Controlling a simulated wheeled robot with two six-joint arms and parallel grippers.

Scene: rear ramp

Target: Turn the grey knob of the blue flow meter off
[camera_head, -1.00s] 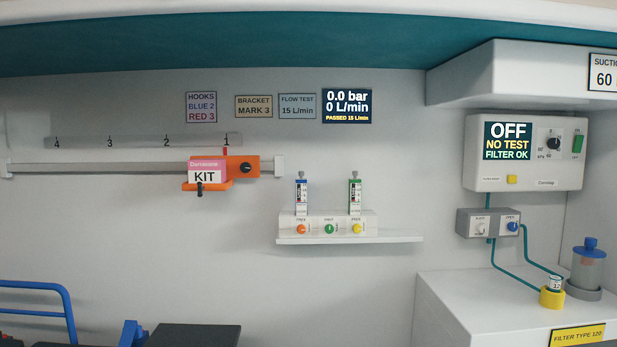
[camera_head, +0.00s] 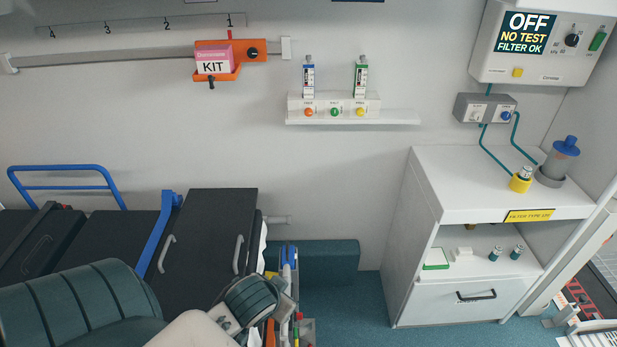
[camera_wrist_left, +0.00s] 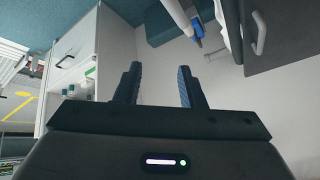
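The blue flow meter (camera_head: 308,80) stands upright on the left of the white outlet block (camera_head: 374,105) on the back wall. Its grey knob (camera_head: 308,58) is on top; its turn position is too small to tell. A green flow meter (camera_head: 361,80) with a similar knob stands to its right. My left arm comes in low at the left in the head view, well below the meters; its fingers cannot be made out there. In the left wrist view my left gripper (camera_wrist_left: 159,82) has its fingers apart with nothing between them. My right gripper is not in view.
An orange bracket (camera_head: 250,43) with a pink-and-white kit box (camera_head: 213,60) hangs on a rail left of the meters. A black stretcher (camera_head: 205,225) lies below. A white cabinet (camera_head: 400,250) stands right. The wall under the meter shelf is clear.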

